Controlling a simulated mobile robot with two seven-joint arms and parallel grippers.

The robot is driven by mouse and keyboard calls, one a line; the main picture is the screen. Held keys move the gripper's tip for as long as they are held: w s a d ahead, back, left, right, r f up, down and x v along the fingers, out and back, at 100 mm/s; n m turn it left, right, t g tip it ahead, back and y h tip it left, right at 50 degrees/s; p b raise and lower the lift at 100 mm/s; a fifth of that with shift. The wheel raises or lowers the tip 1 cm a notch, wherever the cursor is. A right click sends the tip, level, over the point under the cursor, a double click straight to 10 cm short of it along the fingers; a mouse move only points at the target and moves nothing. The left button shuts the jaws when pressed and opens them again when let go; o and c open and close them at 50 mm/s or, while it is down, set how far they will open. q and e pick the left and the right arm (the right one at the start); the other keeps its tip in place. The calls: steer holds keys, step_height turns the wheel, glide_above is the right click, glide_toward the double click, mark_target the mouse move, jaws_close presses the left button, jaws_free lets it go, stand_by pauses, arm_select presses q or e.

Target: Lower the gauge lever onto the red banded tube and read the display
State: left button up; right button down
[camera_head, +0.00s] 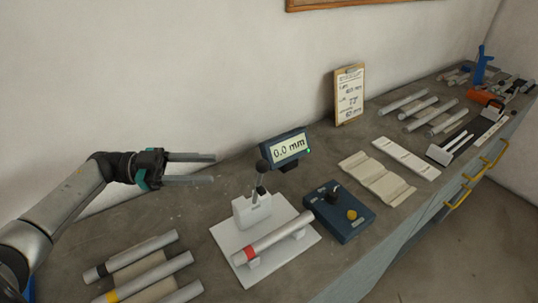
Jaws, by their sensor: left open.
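The red banded tube (277,236) lies on small supports on a white base plate (226,236), its red band at the near left end. The gauge (251,207) is a white block behind the tube, and its lever (261,178) with a dark knob stands up from it, apart from the tube. The display (286,148) behind the gauge reads 0.0 mm. My left gripper (202,168) is open and empty, to the left of the lever with its fingers pointing right. My right gripper is not in view.
Several tubes (151,275) with dark and yellow bands lie at the front left. A blue control box (338,211) with a yellow button stands right of the gauge. A clipboard (349,95) leans on the wall. Pale slotted rests (377,177) and more tubes (433,117) lie farther right.

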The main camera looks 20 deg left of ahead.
arm_select(q)
steer(key=d, duration=0.2)
steer(key=p, duration=0.3)
glide_above(259, 187)
steer(key=x, duration=0.3)
steer(key=shift+d+r, duration=0.25)
steer(key=shift+d, duration=0.15)
steer(key=c, duration=0.7)
jaws_close()
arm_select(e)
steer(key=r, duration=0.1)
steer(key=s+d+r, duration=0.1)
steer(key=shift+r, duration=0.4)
arm_select(q)
steer(key=shift+r, duration=0.1)
